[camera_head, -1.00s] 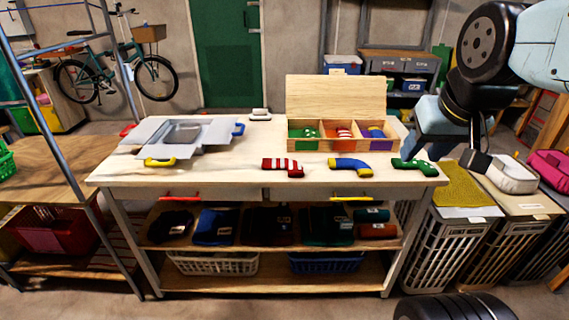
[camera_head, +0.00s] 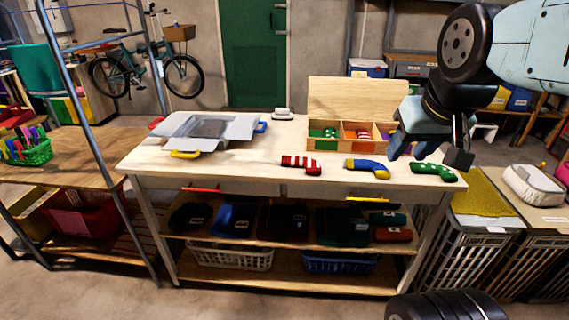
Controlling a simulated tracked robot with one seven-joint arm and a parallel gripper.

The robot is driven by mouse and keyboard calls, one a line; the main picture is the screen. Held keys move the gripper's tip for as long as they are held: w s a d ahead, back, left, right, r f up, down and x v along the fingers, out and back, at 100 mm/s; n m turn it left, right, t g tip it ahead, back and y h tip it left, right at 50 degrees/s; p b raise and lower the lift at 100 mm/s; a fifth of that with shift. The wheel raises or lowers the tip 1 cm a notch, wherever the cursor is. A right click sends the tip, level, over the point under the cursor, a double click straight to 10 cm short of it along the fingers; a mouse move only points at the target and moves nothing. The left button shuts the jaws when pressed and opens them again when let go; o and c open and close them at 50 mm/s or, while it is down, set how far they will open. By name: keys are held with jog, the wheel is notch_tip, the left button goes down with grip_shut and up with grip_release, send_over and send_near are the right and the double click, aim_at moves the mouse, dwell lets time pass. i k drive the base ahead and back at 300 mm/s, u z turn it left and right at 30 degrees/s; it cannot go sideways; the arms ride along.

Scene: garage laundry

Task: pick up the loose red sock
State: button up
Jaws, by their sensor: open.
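The loose red sock (camera_head: 301,165), red with white stripes, lies flat on the wooden worktable (camera_head: 225,172) near its front edge. A blue and yellow sock (camera_head: 367,168) and a green sock with white spots (camera_head: 434,172) lie to its right. Behind them stands an open wooden box (camera_head: 331,146) with compartments; green and red socks show in it, and my arm hides its right part. My gripper (camera_head: 424,158) hangs over the right of the table, near the green sock and well right of the red sock. Nothing shows between its jaws.
A metal rack post (camera_head: 95,130) stands at the left, and laundry baskets (camera_head: 467,240) at the right. The tabletop around the red sock is clear.

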aim_at(313, 168)
jog(key=z, duration=0.1)
jog(key=i, duration=0.15)
jog(key=u, duration=2.75)
jog(key=k, duration=1.8)
jog(key=z, duration=0.55)
jog(key=i, duration=1)
jog(key=z, duration=0.1)
